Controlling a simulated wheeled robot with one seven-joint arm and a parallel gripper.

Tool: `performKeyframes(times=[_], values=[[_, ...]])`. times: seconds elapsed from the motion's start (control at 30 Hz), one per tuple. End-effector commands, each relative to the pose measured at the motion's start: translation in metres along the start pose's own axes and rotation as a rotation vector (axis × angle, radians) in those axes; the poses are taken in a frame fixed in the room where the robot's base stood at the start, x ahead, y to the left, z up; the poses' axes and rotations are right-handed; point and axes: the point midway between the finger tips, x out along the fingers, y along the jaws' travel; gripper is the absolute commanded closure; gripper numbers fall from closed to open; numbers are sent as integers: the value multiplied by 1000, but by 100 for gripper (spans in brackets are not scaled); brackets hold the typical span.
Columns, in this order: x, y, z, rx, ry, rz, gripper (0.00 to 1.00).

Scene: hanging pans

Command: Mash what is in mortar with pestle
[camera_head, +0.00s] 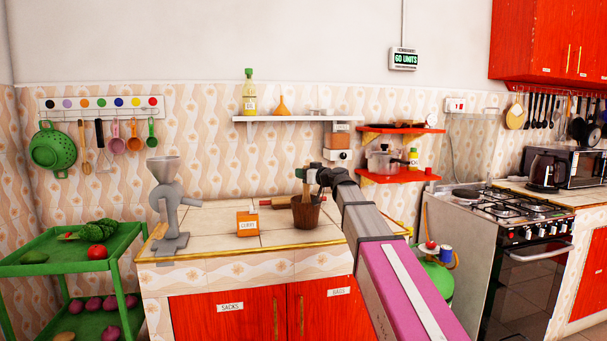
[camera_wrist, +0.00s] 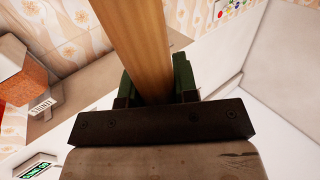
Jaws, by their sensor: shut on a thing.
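The mortar (camera_head: 306,214) is a dark brown wooden tub on the counter in the head view. The pestle (camera_head: 306,192) is a light wooden stick standing roughly upright, with its lower end at or inside the mortar's mouth. My gripper (camera_head: 310,175) reaches in from the right above the mortar and is shut on the upper part of the pestle. In the wrist view the pestle (camera_wrist: 141,40) is a wide wooden shaft between the green-padded fingers of my gripper (camera_wrist: 156,82). The mortar's contents and the pestle's lower tip are hidden.
A small orange box labelled cloves (camera_head: 247,224) stands left of the mortar. A rolling pin (camera_head: 278,203) lies behind. A grey grinder (camera_head: 168,208) stands at the counter's left end. A white shelf (camera_head: 290,118) and red shelves (camera_head: 385,178) hang above the counter.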

Motion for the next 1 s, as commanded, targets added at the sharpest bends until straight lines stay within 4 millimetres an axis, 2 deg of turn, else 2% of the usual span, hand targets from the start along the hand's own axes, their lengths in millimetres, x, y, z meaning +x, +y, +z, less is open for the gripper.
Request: performKeyframes(times=[0.1,0.53,1.0], values=[[3,0,7,-6,-10,-1,99],[4,1,7,-6,-11,-2,99],[2,0,-21,-2,-4,-1,99]])
